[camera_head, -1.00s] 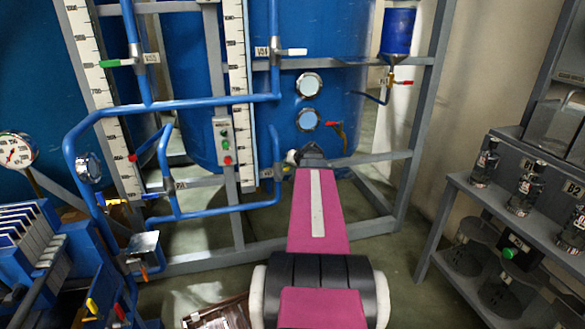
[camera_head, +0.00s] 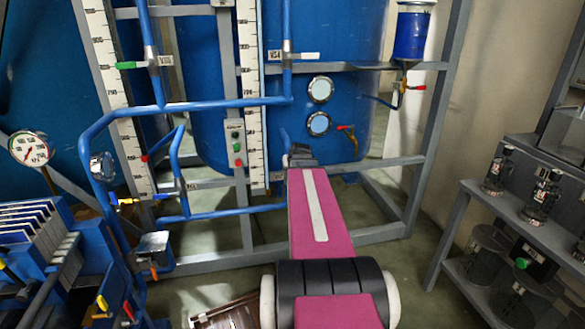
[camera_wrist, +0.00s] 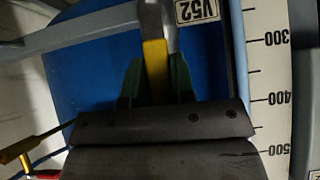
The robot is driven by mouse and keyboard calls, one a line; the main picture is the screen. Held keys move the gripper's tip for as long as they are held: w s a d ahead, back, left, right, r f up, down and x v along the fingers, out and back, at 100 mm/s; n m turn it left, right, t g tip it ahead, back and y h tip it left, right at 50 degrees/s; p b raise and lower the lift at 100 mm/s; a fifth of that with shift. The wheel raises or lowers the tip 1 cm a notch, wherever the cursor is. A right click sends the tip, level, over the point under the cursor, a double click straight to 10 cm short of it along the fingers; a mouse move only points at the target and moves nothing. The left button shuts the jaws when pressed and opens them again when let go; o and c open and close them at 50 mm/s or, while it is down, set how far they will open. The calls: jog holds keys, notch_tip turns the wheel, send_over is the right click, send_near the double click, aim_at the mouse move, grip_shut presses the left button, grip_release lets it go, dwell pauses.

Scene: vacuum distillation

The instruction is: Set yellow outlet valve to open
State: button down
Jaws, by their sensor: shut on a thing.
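The yellow outlet valve handle (camera_wrist: 155,70) shows in the wrist view, below a grey metal valve body or pipe. My gripper (camera_wrist: 156,88) is shut on this handle, with a dark green finger on each side of it. The handle runs upright in that picture, roughly in line with the grey part above. In the head view my gripper (camera_head: 299,156) is at the far end of my pink arm, in front of the frame; the held handle is hidden there.
A blue tank (camera_head: 345,95) stands behind the grey frame (camera_head: 415,150). A red-handled valve (camera_head: 348,131) is close to the right of my gripper. Blue pipes (camera_head: 190,105) and another yellow handle (camera_head: 126,201) are at left. A shelf with glassware (camera_head: 540,196) stands at right.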

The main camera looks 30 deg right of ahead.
jog(key=c, duration=1)
grip_release()
jog(key=shift+o, duration=0.2)
jog(key=v, duration=1)
jog(key=shift+s+r, duration=0.2)
jog(key=shift+s, duration=0.15)
jog(key=shift+a, duration=0.1)
